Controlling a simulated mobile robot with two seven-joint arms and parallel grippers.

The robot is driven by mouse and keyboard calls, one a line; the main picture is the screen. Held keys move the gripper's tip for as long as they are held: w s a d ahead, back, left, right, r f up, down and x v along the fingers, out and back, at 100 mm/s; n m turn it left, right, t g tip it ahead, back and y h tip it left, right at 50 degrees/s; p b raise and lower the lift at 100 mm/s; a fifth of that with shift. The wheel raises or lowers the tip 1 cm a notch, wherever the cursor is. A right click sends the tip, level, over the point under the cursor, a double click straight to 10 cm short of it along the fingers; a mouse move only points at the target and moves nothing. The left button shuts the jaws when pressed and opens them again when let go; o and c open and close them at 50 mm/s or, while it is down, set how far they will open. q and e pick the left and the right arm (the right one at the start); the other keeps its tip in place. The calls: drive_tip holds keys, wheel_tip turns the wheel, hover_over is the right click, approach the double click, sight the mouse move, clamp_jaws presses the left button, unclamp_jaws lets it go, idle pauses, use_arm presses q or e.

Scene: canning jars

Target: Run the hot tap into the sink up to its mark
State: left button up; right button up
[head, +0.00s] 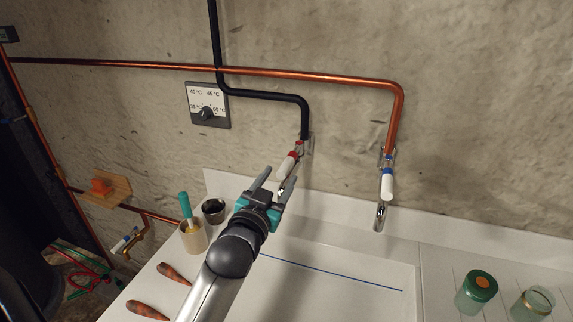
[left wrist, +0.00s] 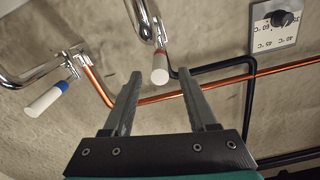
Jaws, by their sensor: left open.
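The hot tap (head: 286,167), with a white handle and a red ring, hangs from the black pipe. Its handle (left wrist: 160,68) also shows in the left wrist view, in line with the gap between my fingertips. My left gripper (head: 277,179) is open just below and in front of that handle; I cannot tell whether they touch. The blue-ringed tap (head: 387,184) is on the copper pipe to the right and is also in the left wrist view (left wrist: 46,98). The white sink (head: 360,262) has a blue mark line (head: 330,269). No water shows in its visible part; my arm hides some of it. My right gripper is out of view.
A temperature dial (head: 206,112) is on the wall at left. A cup (head: 194,236) with a teal-handled tool, a dark jar (head: 214,211) and two brown wooden handles (head: 174,273) are left of the sink. A green jar (head: 477,292) and a clear jar (head: 535,303) are at right.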

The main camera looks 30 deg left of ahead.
sight(286, 166)
use_arm(q)
drive_tip(key=shift+x, duration=2.85)
clamp_jaws()
